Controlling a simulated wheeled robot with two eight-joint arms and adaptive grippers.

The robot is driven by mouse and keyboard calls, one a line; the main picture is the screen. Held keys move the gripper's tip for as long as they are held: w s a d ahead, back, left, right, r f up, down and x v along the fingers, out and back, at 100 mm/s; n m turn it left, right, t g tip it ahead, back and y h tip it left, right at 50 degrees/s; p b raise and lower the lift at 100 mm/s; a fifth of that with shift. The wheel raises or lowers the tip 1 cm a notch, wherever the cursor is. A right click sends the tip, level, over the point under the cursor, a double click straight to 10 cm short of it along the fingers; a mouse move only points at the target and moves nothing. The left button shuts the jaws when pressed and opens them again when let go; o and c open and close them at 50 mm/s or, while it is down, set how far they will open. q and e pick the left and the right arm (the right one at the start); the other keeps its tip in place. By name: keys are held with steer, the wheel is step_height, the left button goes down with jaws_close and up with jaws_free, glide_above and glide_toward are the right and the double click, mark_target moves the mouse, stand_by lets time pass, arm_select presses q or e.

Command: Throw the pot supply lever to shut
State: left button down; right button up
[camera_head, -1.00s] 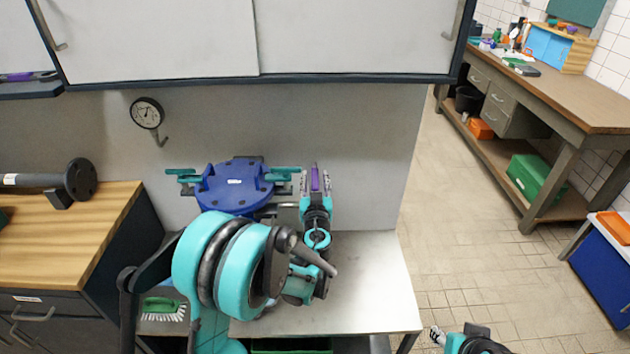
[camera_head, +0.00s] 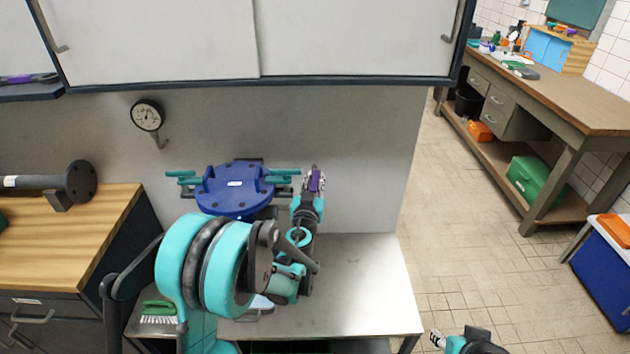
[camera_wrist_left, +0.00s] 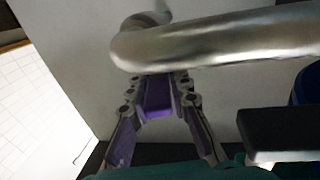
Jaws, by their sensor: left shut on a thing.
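The blue pot (camera_head: 235,188), with a bolted round lid and teal clamp handles, stands against the grey wall. My left gripper (camera_head: 314,181) is at the right of the pot, near the wall. In the left wrist view, my left gripper (camera_wrist_left: 158,95) is shut on a purple piece, the lever's grip (camera_wrist_left: 157,98). The lever's grip also shows as a purple bit in the head view (camera_head: 318,181). A bent metal pipe (camera_wrist_left: 215,38) passes close above the fingertips. The lever's pivot is hidden. My right gripper (camera_head: 437,339) is low at the bottom edge, too small to judge.
A steel table (camera_head: 365,290) lies under my left arm, with a green brush (camera_head: 158,310) at its left. A gauge (camera_head: 147,115) is on the wall. A wooden counter (camera_head: 70,225) is at left. Cabinets (camera_head: 350,35) hang above.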

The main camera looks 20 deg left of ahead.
arm_select(q)
steer(key=shift+m+h, duration=0.5)
steer(key=shift+h, duration=0.2)
steer(key=c, duration=1.4)
jaws_free()
steer(key=shift+d+y, duration=0.15)
steer(key=shift+y, duration=0.15)
